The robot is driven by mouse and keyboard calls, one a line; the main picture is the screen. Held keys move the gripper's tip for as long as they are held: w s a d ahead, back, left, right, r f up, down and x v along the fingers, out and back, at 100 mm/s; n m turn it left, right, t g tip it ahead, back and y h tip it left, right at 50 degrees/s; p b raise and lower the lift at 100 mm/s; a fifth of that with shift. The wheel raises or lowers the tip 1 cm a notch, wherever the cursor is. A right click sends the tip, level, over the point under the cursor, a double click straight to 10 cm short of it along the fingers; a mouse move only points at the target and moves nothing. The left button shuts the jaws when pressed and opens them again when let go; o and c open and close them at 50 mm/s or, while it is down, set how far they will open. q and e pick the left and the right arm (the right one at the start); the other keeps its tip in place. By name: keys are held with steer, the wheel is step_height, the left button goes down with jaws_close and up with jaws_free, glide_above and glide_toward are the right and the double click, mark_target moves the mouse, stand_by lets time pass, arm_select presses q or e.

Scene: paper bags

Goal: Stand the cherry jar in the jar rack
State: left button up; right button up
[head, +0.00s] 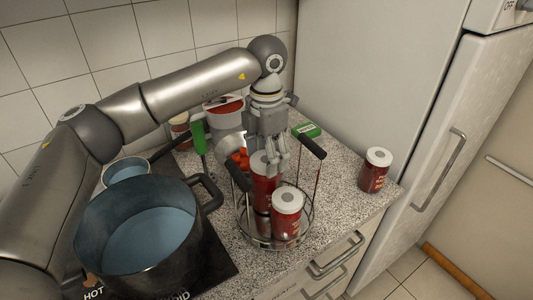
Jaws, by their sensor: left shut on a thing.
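My left gripper (274,168) points down and is shut on a red jar (264,190) with a pale lid, near the lid. The jar is upright inside the outline of the round wire jar rack (246,234), at its back left. I cannot tell whether its base touches the rack floor. A second red jar (287,214) with a white lid stands in the front of the rack. A third similar jar (374,172) stands on the counter to the right. The labels are too small to read, so I cannot tell which holds cherries. My right gripper is not in view.
The rack has two upright dark handles, left (239,177) and right (312,147). A large pot (145,276) stands close on the left, a small pan (127,171) behind it. Counter is clear between rack and third jar.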

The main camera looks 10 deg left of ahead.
arm_select(q)
steer(key=shift+f, duration=0.1)
stand_by(0.4)
steer(key=o, duration=1.2)
steer(key=shift+o, duration=1.1)
steer(key=shift+f, duration=0.15)
step_height(320, 180, up, 10)
steer(key=p, duration=0.5)
